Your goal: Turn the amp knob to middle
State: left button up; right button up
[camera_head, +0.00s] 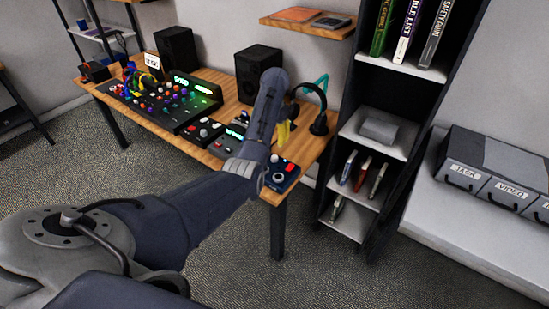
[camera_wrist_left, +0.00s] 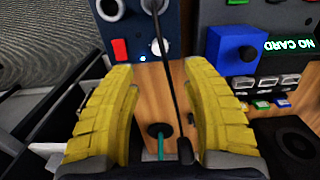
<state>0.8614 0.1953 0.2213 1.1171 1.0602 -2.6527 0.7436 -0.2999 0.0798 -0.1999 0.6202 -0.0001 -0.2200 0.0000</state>
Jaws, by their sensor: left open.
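The amp appears to be the small dark blue box (camera_head: 282,182) at the near right corner of the wooden desk, with a red part and a round knob on top. In the left wrist view the blue box (camera_wrist_left: 178,22) lies beyond the fingertips, with a red switch (camera_wrist_left: 120,49) and a pale round knob (camera_wrist_left: 160,46); which way the knob points is too small to tell. My left gripper (camera_head: 283,132) has yellow fingers, partly hidden behind my forearm. In the wrist view the gripper (camera_wrist_left: 162,76) is open, its fingers apart from the box. My right gripper is not in view.
A thin black cable or rod (camera_wrist_left: 168,85) crosses between the fingers. Headphones (camera_head: 318,122), two speakers (camera_head: 258,68) and a mixer (camera_head: 185,103) crowd the desk. A dark shelf (camera_head: 372,180) stands right.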

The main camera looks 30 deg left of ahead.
aim_at(275, 157)
pick_arm(q)
notch_tip(275, 157, down, 11)
jog(key=shift+r, duration=0.1)
dwell(0.5)
jog(key=shift+c, duration=0.5)
grip_shut()
